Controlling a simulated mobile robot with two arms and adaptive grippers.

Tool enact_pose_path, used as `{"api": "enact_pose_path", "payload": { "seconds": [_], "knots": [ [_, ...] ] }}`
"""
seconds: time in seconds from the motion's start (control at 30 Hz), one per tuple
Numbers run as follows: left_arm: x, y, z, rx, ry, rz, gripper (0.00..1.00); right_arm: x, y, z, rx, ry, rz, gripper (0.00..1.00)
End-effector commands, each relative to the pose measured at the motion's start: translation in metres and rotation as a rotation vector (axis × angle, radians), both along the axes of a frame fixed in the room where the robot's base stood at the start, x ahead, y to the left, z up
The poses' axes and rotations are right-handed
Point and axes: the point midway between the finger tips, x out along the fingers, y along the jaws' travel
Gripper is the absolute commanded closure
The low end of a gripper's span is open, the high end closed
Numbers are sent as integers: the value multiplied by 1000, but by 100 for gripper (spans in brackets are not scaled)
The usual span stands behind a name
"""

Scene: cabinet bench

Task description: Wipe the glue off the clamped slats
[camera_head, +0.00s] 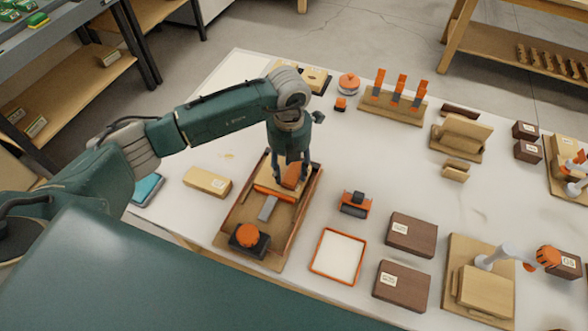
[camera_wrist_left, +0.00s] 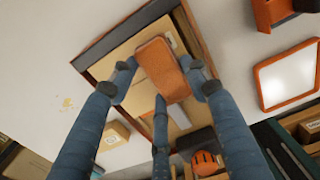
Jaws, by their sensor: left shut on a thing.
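My left gripper (camera_head: 291,172) reaches down over a brown wooden tray (camera_head: 226,218) left of the bench's middle. It is shut on an orange block (camera_head: 291,177), which looks like a sponge. In the left wrist view the block (camera_wrist_left: 160,68) sits between the fingers of the gripper (camera_wrist_left: 163,85), above pale boards in the tray. I cannot tell whether it touches them. A pale wooden assembly (camera_head: 487,290) with a grey and orange clamp (camera_head: 520,257) stands at the front right. I cannot make out glue. My right gripper is not in view.
The tray also holds a grey-bladed tool (camera_head: 267,208) and a dark thing with an orange knob (camera_head: 248,236). An orange-rimmed white tray (camera_head: 339,256), dark brown blocks (camera_head: 411,234) and an orange-and-black tool (camera_head: 356,203) stand to its right. White bench top lies free behind them.

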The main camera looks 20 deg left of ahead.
Motion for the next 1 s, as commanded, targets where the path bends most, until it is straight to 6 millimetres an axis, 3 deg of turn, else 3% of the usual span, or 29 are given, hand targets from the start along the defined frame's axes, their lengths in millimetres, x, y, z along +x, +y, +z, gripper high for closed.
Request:
{"api": "enact_pose_path", "payload": {
  "seconds": [1.0],
  "knots": [
    [2, 42, -1, 0, -1, 0, 75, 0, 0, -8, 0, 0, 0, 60]
  ]
}}
